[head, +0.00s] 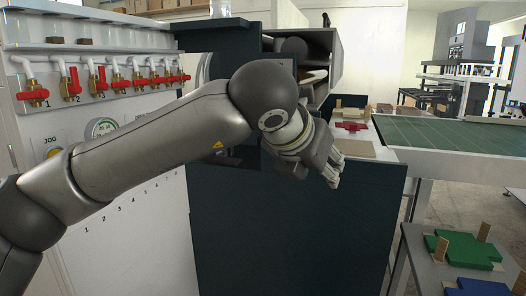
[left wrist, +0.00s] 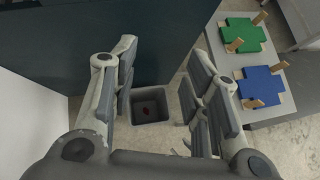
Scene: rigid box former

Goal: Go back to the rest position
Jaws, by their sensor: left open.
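My left gripper (head: 333,172) hangs in front of the dark machine panel in the head view, its fingers pointing down to the right. In the left wrist view the left gripper (left wrist: 160,95) has its two finger pairs spread apart, open, with nothing between them. Far below the fingers, a grey bin (left wrist: 150,104) stands on the floor with a small red thing inside. My right gripper does not show in either view.
A dark panel (head: 290,235) stands close behind my left arm. A valve board with red handles (head: 95,78) is at left. A low table at right holds a green blank (head: 463,248) and a blue blank (left wrist: 262,85). A green-topped conveyor (head: 450,135) lies beyond.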

